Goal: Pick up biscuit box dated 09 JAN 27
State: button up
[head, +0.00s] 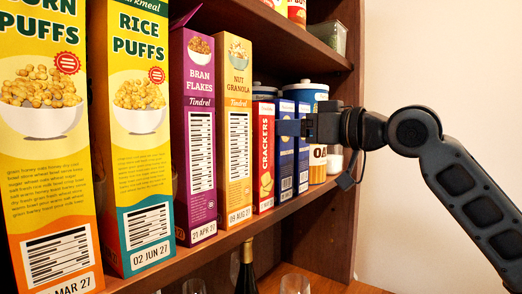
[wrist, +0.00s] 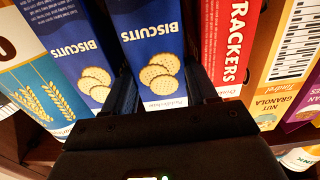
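Two dark blue biscuit boxes stand side by side on the shelf. In the head view the nearer one (head: 285,160) is beside the red crackers box (head: 264,165), and the other (head: 302,155) is to its right. Their date labels are too small to read there. In the wrist view, which is upside down, the nearer biscuit box (wrist: 155,45) is between the fingers of my gripper (wrist: 162,88); the other box (wrist: 75,45) is left of them. My gripper (head: 287,128) is open around the nearer box; any contact is unclear. The dates are hidden in the wrist view.
An orange granola box (head: 238,135), a purple bran flakes box (head: 195,150) and yellow puffs boxes (head: 135,185) stand left of the crackers. An oats container (head: 318,160) stands to the right. An upper shelf (head: 285,30) runs overhead. A dark bottle (head: 247,270) and glasses stand below.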

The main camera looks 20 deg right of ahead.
jog(key=c, duration=0.6)
jog(key=shift+c, duration=0.6)
jog(key=shift+s+r, duration=0.1)
jog(key=shift+r, duration=0.1)
